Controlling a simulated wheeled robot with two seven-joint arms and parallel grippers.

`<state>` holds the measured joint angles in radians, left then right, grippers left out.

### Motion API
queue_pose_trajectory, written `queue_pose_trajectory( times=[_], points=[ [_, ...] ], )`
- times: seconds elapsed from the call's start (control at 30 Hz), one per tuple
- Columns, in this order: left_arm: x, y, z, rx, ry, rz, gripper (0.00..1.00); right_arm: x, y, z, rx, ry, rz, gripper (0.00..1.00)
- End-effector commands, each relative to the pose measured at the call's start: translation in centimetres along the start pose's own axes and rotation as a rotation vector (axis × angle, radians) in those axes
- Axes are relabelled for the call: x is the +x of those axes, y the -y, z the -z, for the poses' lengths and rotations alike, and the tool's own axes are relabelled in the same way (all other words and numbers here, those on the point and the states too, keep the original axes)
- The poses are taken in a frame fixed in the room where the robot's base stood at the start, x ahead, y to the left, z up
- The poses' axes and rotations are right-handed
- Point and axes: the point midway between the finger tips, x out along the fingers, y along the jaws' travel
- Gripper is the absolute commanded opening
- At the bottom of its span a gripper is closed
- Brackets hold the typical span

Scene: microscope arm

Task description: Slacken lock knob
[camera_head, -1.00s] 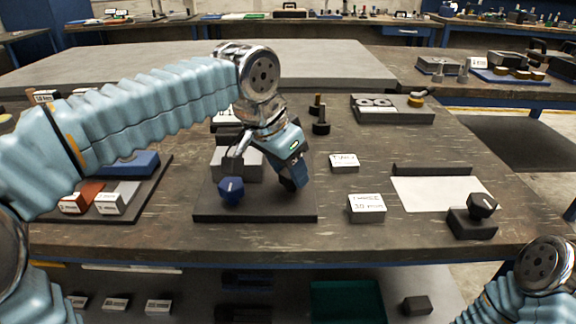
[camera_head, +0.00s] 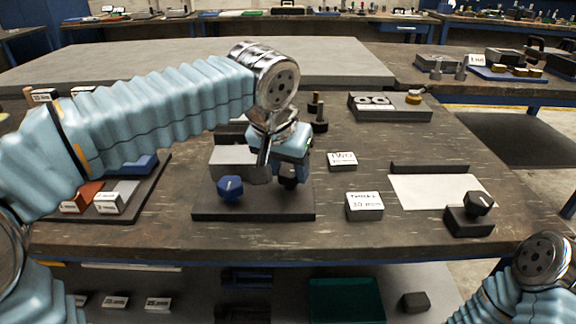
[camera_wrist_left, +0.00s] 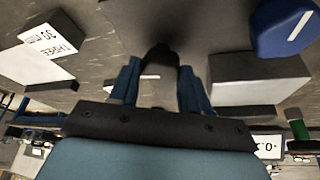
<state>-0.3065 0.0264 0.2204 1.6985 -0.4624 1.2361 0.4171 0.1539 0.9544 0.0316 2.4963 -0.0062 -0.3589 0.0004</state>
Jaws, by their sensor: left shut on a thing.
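A dark base plate (camera_head: 215,208) carries a grey block (camera_head: 238,160) and a blue knob (camera_head: 229,188) with a white mark on its front. My left gripper (camera_head: 289,178) is right of the blue knob, over the same plate. It is shut on a dark knob, seen between the fingers in the left wrist view (camera_wrist_left: 160,60), and the fingers hide part of it. The blue knob is also in the left wrist view (camera_wrist_left: 286,28), at the upper right, apart from the fingers. My right gripper is out of view.
A card block (camera_head: 364,205) and a smaller card (camera_head: 342,161) stand right of the plate. A black knob (camera_head: 479,203) on a dark block is farther right, by a white sheet (camera_head: 440,192). A tray of coloured blocks (camera_head: 150,190) lies left. Black posts (camera_head: 319,118) stand behind.

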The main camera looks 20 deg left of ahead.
Motion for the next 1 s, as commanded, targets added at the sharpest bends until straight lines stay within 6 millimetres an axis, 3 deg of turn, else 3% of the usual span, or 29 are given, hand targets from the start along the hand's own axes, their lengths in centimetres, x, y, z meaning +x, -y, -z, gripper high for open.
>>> queue_pose_trajectory(
  times=[0.17,0.2,0.37,0.73,1.0],
  points=[
    [0.0,0.0,0.0,0.001,-0.001,0.000,0.16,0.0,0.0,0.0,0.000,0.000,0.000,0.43],
    [0.0,0.0,0.0,0.001,-0.001,0.000,0.50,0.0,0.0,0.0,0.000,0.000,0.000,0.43],
    [0.0,0.0,0.0,0.001,0.000,0.000,0.72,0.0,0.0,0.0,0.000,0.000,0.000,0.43],
    [-0.8,0.0,0.1,0.001,-0.002,-0.001,0.72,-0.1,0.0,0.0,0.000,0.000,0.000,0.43],
    [-6.6,0.0,0.1,0.002,-0.005,-0.003,0.72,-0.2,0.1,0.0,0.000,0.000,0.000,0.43]
  ],
)
